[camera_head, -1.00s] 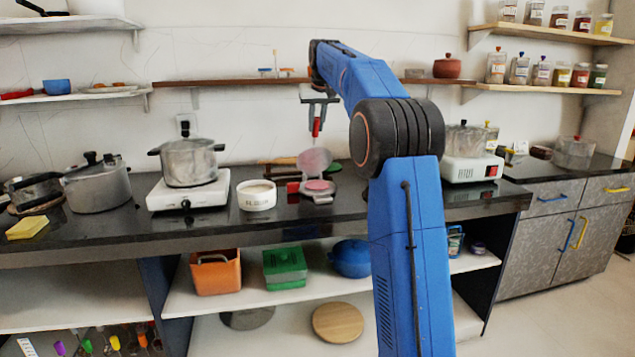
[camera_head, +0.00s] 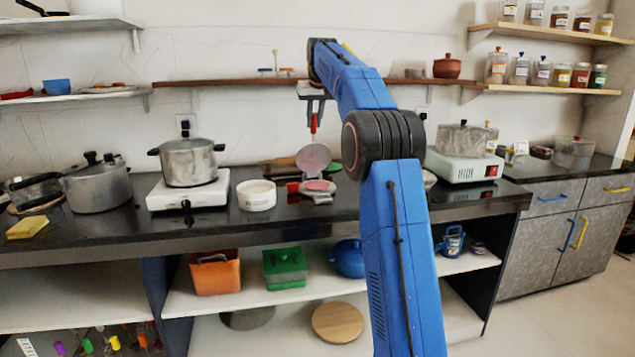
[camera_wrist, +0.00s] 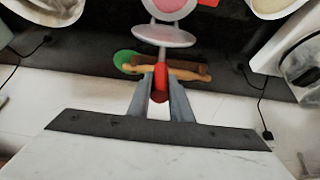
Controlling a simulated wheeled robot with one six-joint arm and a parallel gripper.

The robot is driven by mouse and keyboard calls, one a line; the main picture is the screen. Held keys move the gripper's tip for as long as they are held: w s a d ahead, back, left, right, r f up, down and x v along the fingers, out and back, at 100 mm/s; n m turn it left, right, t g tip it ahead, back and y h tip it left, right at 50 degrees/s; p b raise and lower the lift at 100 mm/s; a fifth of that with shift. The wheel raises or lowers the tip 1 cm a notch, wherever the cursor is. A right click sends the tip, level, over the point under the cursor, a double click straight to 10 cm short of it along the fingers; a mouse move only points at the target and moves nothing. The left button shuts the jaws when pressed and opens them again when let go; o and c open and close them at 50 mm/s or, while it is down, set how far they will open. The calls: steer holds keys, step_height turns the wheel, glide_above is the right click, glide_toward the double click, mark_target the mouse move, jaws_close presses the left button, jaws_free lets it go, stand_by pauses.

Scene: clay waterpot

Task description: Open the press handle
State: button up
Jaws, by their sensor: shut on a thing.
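The press (camera_head: 318,190) stands on the dark counter, with a round pink pressing face on its base. Its round lid (camera_head: 313,158) is raised and tilted up, with its pinkish inner face toward the head camera. The red handle (camera_head: 314,122) points up from the lid. My gripper (camera_head: 314,114) is shut on this handle from above. In the wrist view, the fingers (camera_wrist: 161,88) close on the red handle (camera_wrist: 160,76), and the lid (camera_wrist: 164,36) shows nearly edge-on above the pink base (camera_wrist: 172,8). The fingertips are small in the head view.
A white bowl (camera_head: 257,195) and a pot (camera_head: 188,162) on a white stove stand left of the press. A rolling pin (camera_wrist: 190,73) and a green disc (camera_wrist: 125,60) lie behind it. A brown wall shelf (camera_head: 230,83) runs close to my gripper.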

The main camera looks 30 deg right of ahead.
steer(key=shift+w, duration=0.1)
steer(key=shift+w+d+r, duration=0.1)
steer(key=shift+w+d, duration=0.15)
steer(key=shift+w, duration=0.6)
steer(key=shift+w+d+r, duration=0.1)
steer(key=shift+w+d, duration=0.15)
steer(key=shift+w, duration=0.55)
steer(key=shift+w+d+f, duration=0.15)
steer(key=shift+w+d, duration=0.1)
steer(key=shift+w, duration=0.6)
steer(key=shift+w+d+f, duration=0.1)
steer(key=shift+w+d, duration=0.15)
steer(key=shift+w, duration=0.6)
